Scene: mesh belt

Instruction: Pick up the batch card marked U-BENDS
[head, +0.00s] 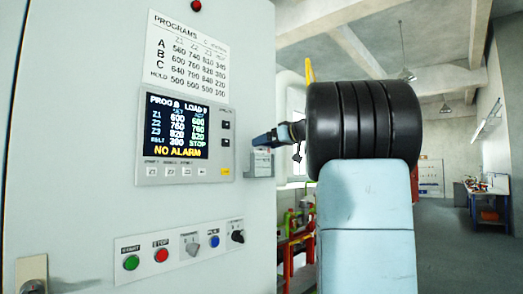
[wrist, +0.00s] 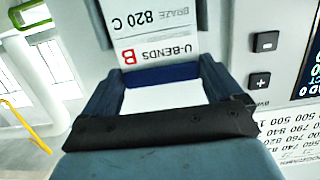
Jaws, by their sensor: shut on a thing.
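In the head view my gripper (head: 266,139) is at the cabinet's right edge, just above a small grey holder (head: 262,164). The card cannot be made out clearly there. I cannot tell whether it is clear of the holder.
The control cabinet (head: 80,200) fills the left, with a lit display (head: 178,126), a programs sheet (head: 187,55) and a row of buttons (head: 180,247) close to my gripper. Red equipment (head: 298,235) stands behind. A workbench (head: 485,195) is far right, with open floor before it.

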